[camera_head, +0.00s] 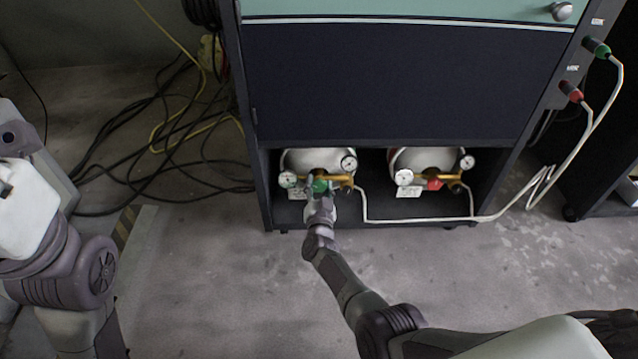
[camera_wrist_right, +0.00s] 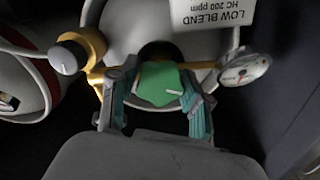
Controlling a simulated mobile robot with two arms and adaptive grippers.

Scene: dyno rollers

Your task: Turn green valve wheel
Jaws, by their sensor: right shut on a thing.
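The green valve wheel (camera_head: 319,186) is on the front of the left gas cylinder (camera_head: 318,160), in the low bay of the dark cabinet. My right gripper (camera_head: 318,192) reaches in from below and is at the wheel. In the right wrist view, the green wheel (camera_wrist_right: 159,84) sits between the two teal-tipped fingers of the right gripper (camera_wrist_right: 160,98), with a white mark on its face. The gripper is shut on it. My left gripper is not in view; only part of my left arm shows at the left edge.
Gauges, brass fittings and a white hose (camera_head: 400,221) are close by. A label (camera_wrist_right: 212,12) reads "LOW BLEND". Black and yellow cables (camera_head: 170,130) lie on the floor at left. The floor in front is mostly clear.

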